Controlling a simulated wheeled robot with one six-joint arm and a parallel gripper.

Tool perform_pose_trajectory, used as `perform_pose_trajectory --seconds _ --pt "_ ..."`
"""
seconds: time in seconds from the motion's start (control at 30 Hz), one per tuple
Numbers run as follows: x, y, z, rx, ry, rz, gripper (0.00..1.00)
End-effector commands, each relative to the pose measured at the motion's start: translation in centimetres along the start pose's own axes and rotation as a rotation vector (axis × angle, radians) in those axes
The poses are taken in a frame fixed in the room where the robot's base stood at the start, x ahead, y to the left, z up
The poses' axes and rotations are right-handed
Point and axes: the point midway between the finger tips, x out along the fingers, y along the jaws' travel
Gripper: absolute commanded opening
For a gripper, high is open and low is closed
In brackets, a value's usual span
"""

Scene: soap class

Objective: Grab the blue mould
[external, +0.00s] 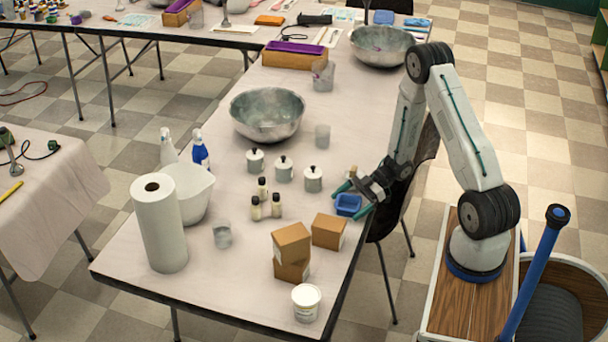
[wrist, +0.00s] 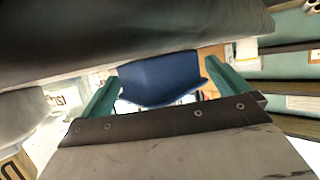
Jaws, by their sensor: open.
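The blue mould (external: 348,205) is a small open-topped blue box near the right edge of the long table in the external view. My gripper (external: 354,197) is right at it, with its green-tipped fingers open near the mould. In the wrist view the blue mould (wrist: 160,78) shows between the two green fingers of my gripper (wrist: 162,92), one at each side. Its left side lies near the left finger and its right corner close to the right finger. I cannot tell whether either finger touches it.
Brown boxes (external: 291,243) and a white tub (external: 306,303) stand nearer the table's front end. Several white lidded jars (external: 313,179) stand left of the mould. A metal bowl (external: 267,114) is farther back. A dark chair (external: 420,150) is beside the table.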

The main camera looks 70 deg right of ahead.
Motion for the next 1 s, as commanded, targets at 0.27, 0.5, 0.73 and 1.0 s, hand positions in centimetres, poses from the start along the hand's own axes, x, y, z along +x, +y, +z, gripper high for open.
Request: perform_pose_trajectory --seconds 0.27,0.5,0.73,1.0 --pt "0.6 0.0 0.0 0.0 0.0 0.001 1.0" --pt "0.5 0.0 0.0 0.0 0.0 0.001 0.6" --pt "0.5 0.0 -0.1 0.0 0.0 0.001 0.6" --pt "-0.2 0.1 -1.6 -0.003 -0.001 0.002 0.6"
